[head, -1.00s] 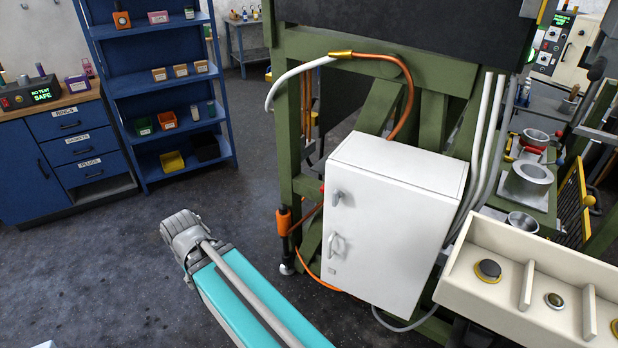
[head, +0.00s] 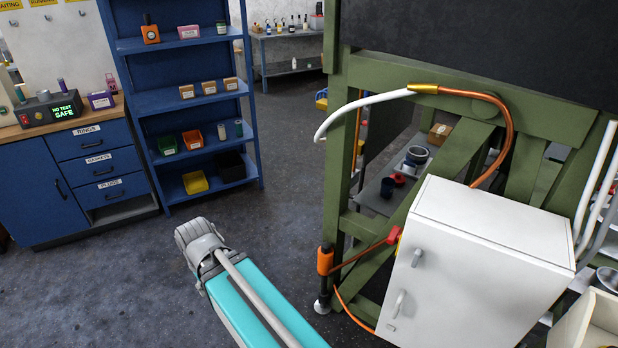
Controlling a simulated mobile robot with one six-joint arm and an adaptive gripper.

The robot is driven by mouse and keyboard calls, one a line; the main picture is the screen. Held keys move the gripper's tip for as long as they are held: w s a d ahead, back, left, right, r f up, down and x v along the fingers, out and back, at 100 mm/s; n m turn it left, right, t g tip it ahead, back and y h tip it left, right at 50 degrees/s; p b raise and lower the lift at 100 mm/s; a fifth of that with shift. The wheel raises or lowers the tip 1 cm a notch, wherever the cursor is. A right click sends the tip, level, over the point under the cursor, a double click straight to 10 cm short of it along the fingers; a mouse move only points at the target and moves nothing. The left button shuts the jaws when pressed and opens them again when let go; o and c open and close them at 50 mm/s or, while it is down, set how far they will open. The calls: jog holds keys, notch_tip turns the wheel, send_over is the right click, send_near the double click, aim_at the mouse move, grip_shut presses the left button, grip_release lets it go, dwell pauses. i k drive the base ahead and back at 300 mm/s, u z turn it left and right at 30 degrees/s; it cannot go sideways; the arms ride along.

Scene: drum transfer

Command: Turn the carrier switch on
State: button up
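No part labelled as the carrier switch can be made out. A white cabinet (head: 465,275) with two grey handles on its door stands at the right against a green frame (head: 460,75). A small red part (head: 393,236) with some yellow beside it shows at the cabinet's left edge; I cannot tell whether it is a switch. My teal arm with its grey joint reaches up from the bottom, left of the cabinet and apart from it. My gripper is not in view.
A blue shelf (head: 188,98) with small bins stands at the back left, beside a blue drawer cabinet (head: 70,185) carrying a box with a green "SAFE" display (head: 48,108). An orange-and-black post (head: 325,262) stands left of the white cabinet. Dark floor (head: 100,290) is clear at the left.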

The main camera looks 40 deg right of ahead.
aim_at(394, 236)
jog(key=i, duration=2.3)
jog(key=z, duration=2.95)
